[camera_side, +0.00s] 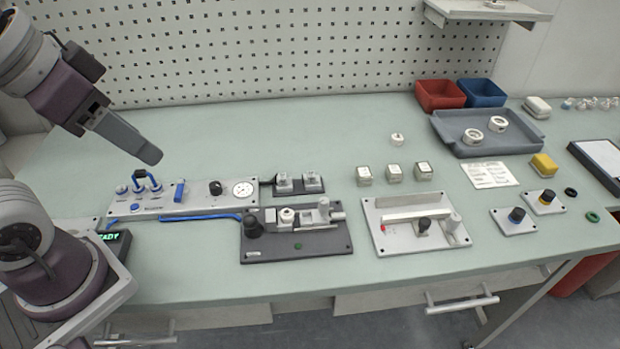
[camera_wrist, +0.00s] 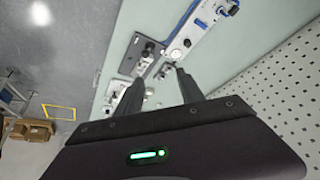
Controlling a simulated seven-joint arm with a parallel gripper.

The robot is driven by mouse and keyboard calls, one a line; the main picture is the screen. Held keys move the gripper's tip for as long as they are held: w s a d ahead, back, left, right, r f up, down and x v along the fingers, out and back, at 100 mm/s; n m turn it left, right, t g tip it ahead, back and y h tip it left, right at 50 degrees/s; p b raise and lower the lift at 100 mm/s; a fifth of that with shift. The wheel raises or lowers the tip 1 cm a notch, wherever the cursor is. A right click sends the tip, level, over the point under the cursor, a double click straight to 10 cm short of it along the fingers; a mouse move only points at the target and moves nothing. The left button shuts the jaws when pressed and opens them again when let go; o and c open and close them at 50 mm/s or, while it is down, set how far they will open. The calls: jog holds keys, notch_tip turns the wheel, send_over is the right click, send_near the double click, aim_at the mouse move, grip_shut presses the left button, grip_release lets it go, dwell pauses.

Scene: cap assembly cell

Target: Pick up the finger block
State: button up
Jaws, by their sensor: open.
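My gripper (camera_side: 150,153) hangs in the air at the upper left, above the bench and left of the fixtures. In the wrist view its two dark fingers (camera_wrist: 160,78) stand apart with nothing between them. Two small grey metal blocks, the left one (camera_side: 282,181) and the right one (camera_side: 313,180), sit on a dark base behind the black fixture plate. They look like finger blocks, but no label can be read. My gripper is well apart from both.
A grey valve panel (camera_side: 200,205) with a gauge and blue hose lies left of the blocks. The dark fixture plate (camera_side: 270,248) and a light clamp plate (camera_side: 390,240) stand in front. A perforated wall (camera_side: 260,50) bounds the back.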

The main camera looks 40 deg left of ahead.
jog(key=w+m+g, duration=0.2)
jog(key=w, duration=0.8)
jog(key=m+g, duration=0.3)
jog(key=m, duration=0.3)
send_over(310, 174)
jog(key=s, duration=0.1)
notch_tip(310, 174, down, 16)
jog(key=f, duration=0.5)
jog(key=w+f, duration=0.1)
jog(key=f, duration=0.2)
jog(key=shift+f, duration=0.65)
grip_shut()
